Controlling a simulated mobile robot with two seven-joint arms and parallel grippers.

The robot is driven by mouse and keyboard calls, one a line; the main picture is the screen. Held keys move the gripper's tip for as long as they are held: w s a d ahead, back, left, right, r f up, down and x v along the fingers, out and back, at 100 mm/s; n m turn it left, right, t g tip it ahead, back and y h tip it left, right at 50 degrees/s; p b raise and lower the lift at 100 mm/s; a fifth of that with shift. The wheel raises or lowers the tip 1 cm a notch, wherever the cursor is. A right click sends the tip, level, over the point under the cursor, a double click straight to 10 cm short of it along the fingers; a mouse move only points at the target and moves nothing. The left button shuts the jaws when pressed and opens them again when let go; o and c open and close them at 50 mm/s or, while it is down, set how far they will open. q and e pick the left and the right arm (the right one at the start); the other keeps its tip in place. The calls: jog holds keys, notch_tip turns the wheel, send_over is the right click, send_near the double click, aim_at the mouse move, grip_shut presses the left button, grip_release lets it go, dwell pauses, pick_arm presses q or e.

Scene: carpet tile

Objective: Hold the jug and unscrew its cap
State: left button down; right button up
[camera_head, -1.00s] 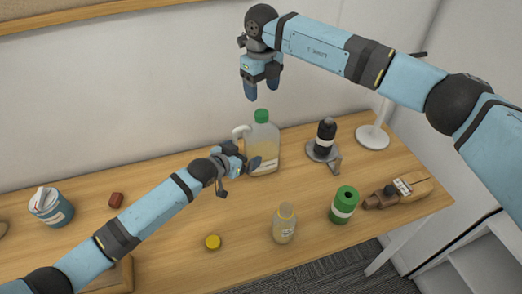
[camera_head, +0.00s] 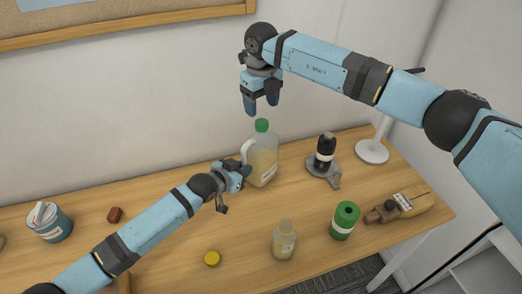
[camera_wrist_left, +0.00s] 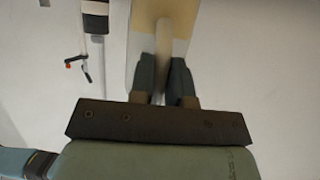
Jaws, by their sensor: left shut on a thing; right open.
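The jug (camera_head: 263,160) is a clear container with yellowish liquid, a pale handle on its left and a green cap (camera_head: 262,125) on top. It stands near the back of the wooden table, against the wall side. My left gripper (camera_head: 246,172) is shut on the jug at its handle side. In the left wrist view, its two fingers (camera_wrist_left: 163,85) close around the pale handle (camera_wrist_left: 162,60). My right gripper (camera_head: 263,105) is open and empty, pointing down just above the green cap, with a small gap between them.
A yellow lid (camera_head: 212,258) lies in front. A teal tub (camera_head: 48,222) and red block (camera_head: 115,214) are left.

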aim_at(262, 122)
jog(key=m, duration=0.6)
jog(key=shift+w, duration=0.35)
jog(key=m, duration=0.7)
jog(key=shift+w, duration=0.35)
jog(key=m, duration=0.6)
jog(key=shift+w, duration=0.35)
jog(key=m, duration=0.7)
jog(key=shift+w, duration=0.3)
jog(key=shift+f+m, duration=0.3)
jog(key=shift+m, duration=0.1)
notch_tip(262, 122, down, 8)
jog(key=shift+r, duration=0.25)
jog(key=c, duration=1)
jog(key=shift+o, duration=0.2)
